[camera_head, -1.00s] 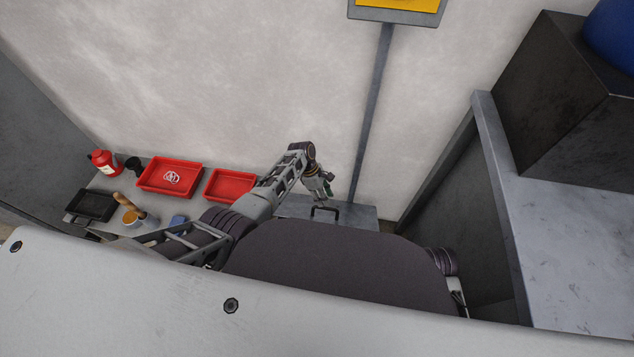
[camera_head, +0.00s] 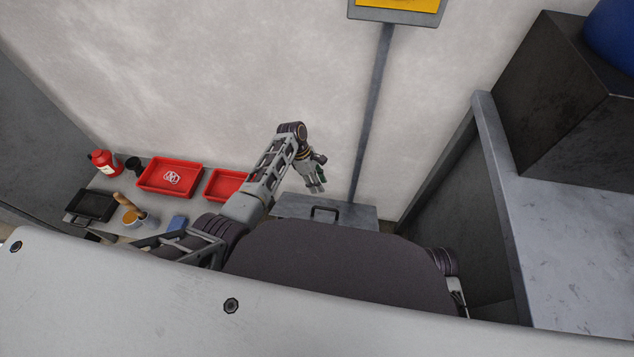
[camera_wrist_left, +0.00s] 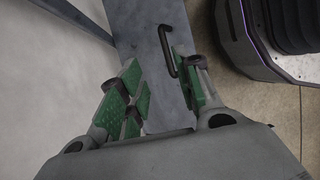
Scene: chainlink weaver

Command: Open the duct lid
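The duct lid (camera_head: 352,213) is a flat grey panel low against the wall, with a dark bar handle (camera_head: 325,211) on top. It lies flat and looks shut. In the left wrist view the lid (camera_wrist_left: 140,25) runs up the middle, with the handle (camera_wrist_left: 167,50) near its right edge. My left gripper (camera_head: 317,190) is above the lid's left part, close to the handle. Its green-padded fingers (camera_wrist_left: 160,92) are spread apart with nothing between them. The handle shows beyond the fingers, nearer the right one.
A grey post (camera_head: 371,110) stands behind the lid. A dark cabinet wall (camera_head: 465,190) is at the right.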

